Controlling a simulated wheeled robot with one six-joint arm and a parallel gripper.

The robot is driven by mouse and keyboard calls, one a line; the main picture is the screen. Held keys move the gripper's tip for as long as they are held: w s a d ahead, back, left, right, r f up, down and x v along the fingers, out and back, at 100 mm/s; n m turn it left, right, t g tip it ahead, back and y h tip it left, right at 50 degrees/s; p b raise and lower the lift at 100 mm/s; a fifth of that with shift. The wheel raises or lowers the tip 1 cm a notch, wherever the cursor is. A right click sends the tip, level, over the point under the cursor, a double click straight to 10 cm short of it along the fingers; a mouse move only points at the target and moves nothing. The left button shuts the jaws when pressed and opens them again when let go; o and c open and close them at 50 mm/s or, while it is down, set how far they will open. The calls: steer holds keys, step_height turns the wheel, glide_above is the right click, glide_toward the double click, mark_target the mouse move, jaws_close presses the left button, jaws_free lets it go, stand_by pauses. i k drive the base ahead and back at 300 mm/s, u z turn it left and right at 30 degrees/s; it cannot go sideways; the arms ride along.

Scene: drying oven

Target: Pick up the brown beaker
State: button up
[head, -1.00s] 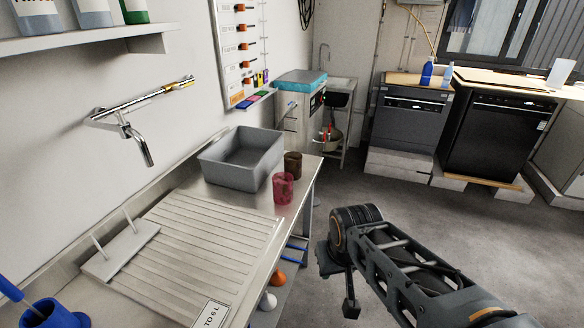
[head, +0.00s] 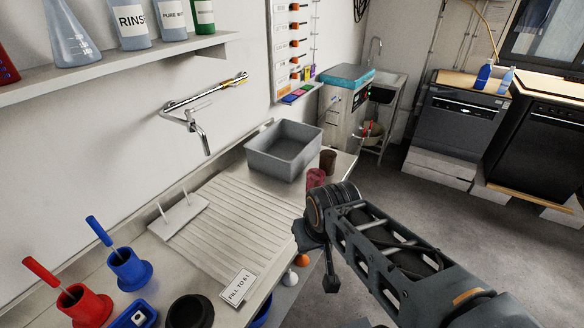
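The brown beaker (head: 328,160) stands upright on the metal counter near its far right end. A red beaker (head: 315,178) stands just in front of it, partly hidden by my arm. My gripper (head: 318,270) hangs beside the counter's right edge, nearer to me than both beakers and apart from them. Its fingers are small and dark here, and I cannot tell whether they are open or shut. No object shows in it.
A grey basin (head: 283,150) stands left of the beakers. A ridged drainboard (head: 235,215), blue holder (head: 130,268) and red holder (head: 88,305) are on the nearer counter. A shelf with bottles (head: 130,25) and a tap (head: 200,110) project from the wall. Floor to the right is clear.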

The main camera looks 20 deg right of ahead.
mark_target(327, 157)
steer(key=u, duration=4.15)
steer(key=k, duration=2.85)
steer(key=z, duration=0.85)
